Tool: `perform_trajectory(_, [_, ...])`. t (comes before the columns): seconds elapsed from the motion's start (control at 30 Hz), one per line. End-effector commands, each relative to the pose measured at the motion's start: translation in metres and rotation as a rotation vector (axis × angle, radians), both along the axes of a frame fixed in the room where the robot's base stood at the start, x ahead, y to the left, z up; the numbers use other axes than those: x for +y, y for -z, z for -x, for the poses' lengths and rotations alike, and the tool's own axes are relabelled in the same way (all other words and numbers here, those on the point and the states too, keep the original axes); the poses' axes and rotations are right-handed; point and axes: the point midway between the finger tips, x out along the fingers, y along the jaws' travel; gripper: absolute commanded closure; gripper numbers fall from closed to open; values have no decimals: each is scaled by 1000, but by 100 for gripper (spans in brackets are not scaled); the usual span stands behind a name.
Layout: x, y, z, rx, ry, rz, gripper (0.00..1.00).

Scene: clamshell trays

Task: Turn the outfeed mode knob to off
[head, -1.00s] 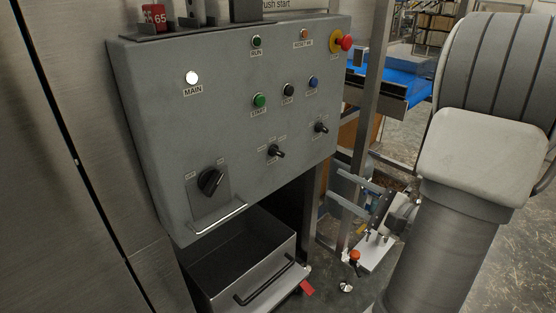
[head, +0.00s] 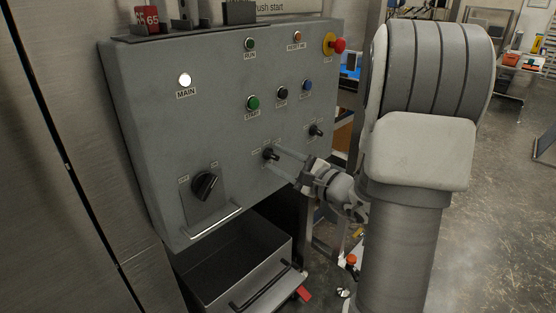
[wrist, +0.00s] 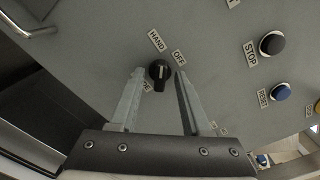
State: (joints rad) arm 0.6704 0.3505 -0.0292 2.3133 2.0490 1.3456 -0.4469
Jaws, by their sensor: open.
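A small black selector knob (head: 270,154) sits low on the grey control panel (head: 215,120), left of a second similar knob (head: 316,131). Which of them is the outfeed one cannot be read. In the wrist view the black knob (wrist: 159,72) has HAND and OFF labels above it and a third, partly hidden label at lower left. Its pale line is short, and I cannot tell surely which label it points at. My gripper (head: 277,165) is open at the left knob. In the wrist view my gripper (wrist: 160,76) has one finger on each side of the knob, with gaps.
A larger rotary switch (head: 205,185) and a metal handle (head: 212,222) are at lower left. Start (head: 253,103), stop (head: 282,93) and blue reset (head: 307,86) buttons sit above the knobs. A red emergency stop (head: 338,45) is at upper right. An open drawer (head: 235,270) stands below.

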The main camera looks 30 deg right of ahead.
Motion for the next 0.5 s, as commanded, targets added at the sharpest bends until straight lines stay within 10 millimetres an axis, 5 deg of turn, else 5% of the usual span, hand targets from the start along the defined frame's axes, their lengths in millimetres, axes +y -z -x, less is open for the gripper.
perform_trajectory(0.3, [1,0,-3,-1,1,0,52])
perform_trajectory(0.5, [1,0,-3,-1,1,0,88])
